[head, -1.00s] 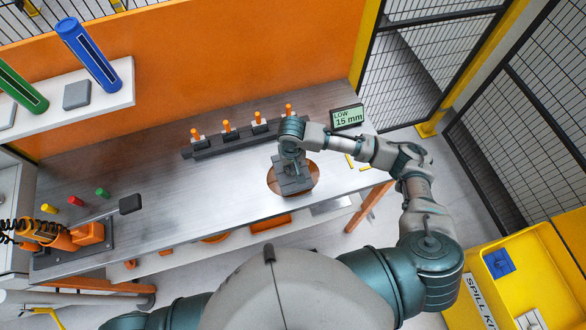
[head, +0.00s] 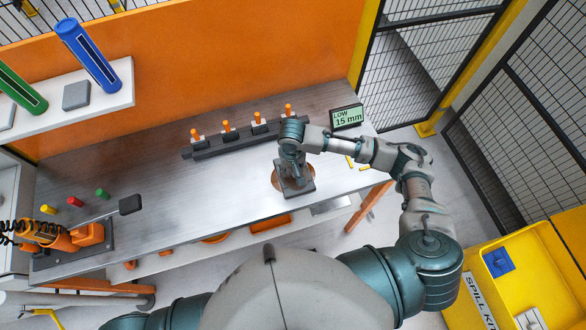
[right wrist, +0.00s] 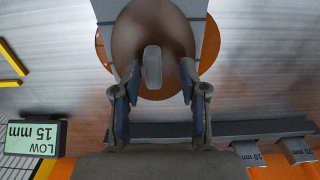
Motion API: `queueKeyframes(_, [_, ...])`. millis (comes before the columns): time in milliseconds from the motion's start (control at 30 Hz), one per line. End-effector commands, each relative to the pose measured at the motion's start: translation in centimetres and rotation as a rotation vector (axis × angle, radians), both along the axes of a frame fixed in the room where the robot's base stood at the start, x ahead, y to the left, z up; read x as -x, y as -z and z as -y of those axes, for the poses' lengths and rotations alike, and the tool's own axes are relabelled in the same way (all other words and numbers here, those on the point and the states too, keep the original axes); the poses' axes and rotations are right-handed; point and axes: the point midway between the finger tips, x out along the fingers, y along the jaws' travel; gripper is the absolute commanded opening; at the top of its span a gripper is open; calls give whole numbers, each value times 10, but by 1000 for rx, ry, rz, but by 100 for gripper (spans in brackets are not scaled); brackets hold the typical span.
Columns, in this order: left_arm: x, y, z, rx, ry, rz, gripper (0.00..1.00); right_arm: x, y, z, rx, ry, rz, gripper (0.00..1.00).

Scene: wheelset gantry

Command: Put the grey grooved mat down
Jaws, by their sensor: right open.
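A grey slab (head: 299,191), which I take for the grey grooved mat, is under my right gripper over an orange round patch (head: 276,180) near the bench's front edge; grooves cannot be made out. In the right wrist view, parts of the slab (right wrist: 209,42) show either side of a brown rounded shape with a pale grey knob (right wrist: 152,67). My right gripper (right wrist: 157,84) is open, its fingers on either side of the knob, with gaps visible. Whether the slab lies flat on the patch cannot be told. My left gripper is out of view.
Behind is a dark rail (head: 235,138) with several orange-topped pegs. A display (head: 347,117) reading "LOW 15 mm" stands right of it. An orange tool (head: 60,236) and small coloured pieces are at the bench's left end. The middle-left of the steel bench (head: 190,195) is clear.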

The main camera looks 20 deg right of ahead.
Motion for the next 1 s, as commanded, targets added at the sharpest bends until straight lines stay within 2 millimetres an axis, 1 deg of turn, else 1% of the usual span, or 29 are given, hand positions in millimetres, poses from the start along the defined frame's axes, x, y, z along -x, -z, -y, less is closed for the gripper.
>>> queueKeyframes(300, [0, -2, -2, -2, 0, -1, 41, -1, -70, 1, -2, -1, 3, 43])
queueKeyframes(400, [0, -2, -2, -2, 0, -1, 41, -1, -88, 0, -2, -1, 3, 43])
queueKeyframes(500, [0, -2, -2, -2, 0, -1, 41, 0, -100, 0, -2, -1, 1, 43])
queueKeyframes(667, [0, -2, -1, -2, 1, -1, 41, 0, -108, 0, 0, 0, 0, 43])
queueKeyframes(1000, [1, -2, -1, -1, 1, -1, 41, 0, -108, 0, -1, 0, 0, 43])
